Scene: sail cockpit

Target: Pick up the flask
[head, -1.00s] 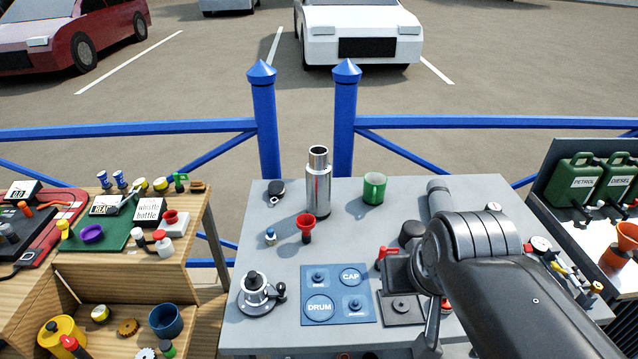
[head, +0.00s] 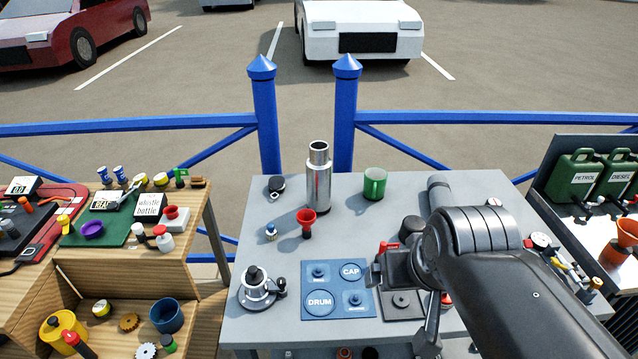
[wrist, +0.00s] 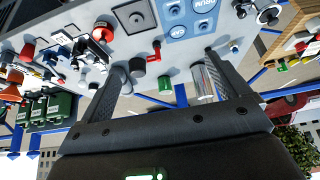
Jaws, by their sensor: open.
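The flask (head: 318,185) is a tall silver cylinder standing upright towards the back of the grey table, left of the green mug. In the wrist view the flask (wrist: 203,84) shows beside the inner side of the right-hand finger, partly hidden by it. My gripper (wrist: 163,63) is open, with nothing between its fingertips. In the head view my gripper's end (head: 385,268) is over the table, to the right of and nearer than the flask; the arm hides part of it. The gripper and flask are apart.
A red funnel (head: 307,221) stands just in front of the flask, and a green mug (head: 375,184) to its right. A blue panel (head: 337,290) and a winch-like fitting (head: 256,288) are nearer. Blue railings (head: 265,125) stand behind the table.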

